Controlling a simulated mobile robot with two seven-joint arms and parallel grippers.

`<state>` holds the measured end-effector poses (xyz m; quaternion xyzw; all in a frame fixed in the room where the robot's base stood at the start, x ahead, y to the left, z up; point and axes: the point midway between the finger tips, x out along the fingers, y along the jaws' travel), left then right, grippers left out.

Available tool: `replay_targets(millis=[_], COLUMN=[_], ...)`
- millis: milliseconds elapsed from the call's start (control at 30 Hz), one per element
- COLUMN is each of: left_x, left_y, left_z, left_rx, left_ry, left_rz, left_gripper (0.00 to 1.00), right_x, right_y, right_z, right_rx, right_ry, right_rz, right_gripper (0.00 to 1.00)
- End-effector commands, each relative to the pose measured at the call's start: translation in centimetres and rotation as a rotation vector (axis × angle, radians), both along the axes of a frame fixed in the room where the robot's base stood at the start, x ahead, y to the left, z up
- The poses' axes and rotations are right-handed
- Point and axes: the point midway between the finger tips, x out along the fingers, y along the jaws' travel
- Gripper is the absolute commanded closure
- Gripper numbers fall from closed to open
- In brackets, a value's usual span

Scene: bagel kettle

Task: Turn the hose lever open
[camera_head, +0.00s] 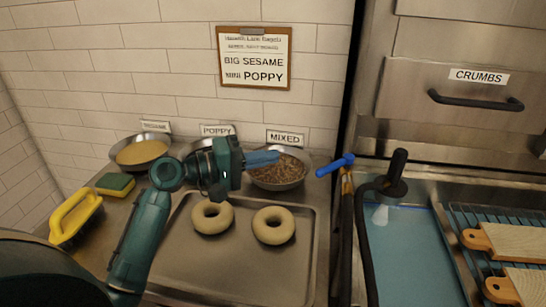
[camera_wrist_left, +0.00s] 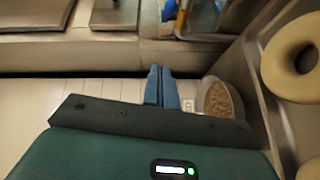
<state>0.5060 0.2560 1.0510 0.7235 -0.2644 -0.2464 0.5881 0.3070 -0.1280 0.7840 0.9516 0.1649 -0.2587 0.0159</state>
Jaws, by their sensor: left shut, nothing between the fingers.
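The hose lever (camera_head: 335,165) is a blue handle on a brass-coloured valve at the top of a pipe, left of the sink. It slants slightly up to the right in the head view. A small blue part, likely the lever (camera_wrist_left: 169,10), shows at the top of the left wrist view. My left gripper (camera_head: 278,157) has its blue fingers shut and empty, pointing right toward the lever. A clear gap separates the fingertips from it. The closed fingers also show in the left wrist view (camera_wrist_left: 161,87). My right gripper is not in view.
A black hose with a spray head (camera_head: 397,175) stands beside the valve, over the blue sink (camera_head: 410,255). Below my left gripper are a tray (camera_head: 240,280) with two bagels and the mixed-seed bowl (camera_head: 278,185). A drawer handle (camera_head: 476,101) juts out at right.

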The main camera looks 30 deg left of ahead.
Motion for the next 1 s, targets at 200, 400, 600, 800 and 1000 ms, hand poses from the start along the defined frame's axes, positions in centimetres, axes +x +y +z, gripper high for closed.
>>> replay_targets(millis=[200, 400, 600, 800, 1000], left_x=[3.6, 5.3, 4.1, 3.8, 3.8], left_y=[-3.3, -6.2, -8.1, -8.6, -8.6], left_z=[0.1, -0.3, -0.9, -1.1, -1.2], left_rx=[-0.003, 0.0, 0.001, 0.003, 0.003], left_ry=[-0.001, 0.001, -0.001, -0.001, -0.001], left_rz=[-0.001, -0.003, 0.0, 0.001, 0.001], left_gripper=[1.0, 1.0, 1.0, 1.0, 1.0], right_x=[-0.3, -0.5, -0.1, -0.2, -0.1], right_y=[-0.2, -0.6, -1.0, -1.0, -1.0], right_z=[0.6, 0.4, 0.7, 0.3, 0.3], right_rx=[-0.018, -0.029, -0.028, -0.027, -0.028], right_ry=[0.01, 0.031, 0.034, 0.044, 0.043], right_rz=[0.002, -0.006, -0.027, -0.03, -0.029], right_gripper=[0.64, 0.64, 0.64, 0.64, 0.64])
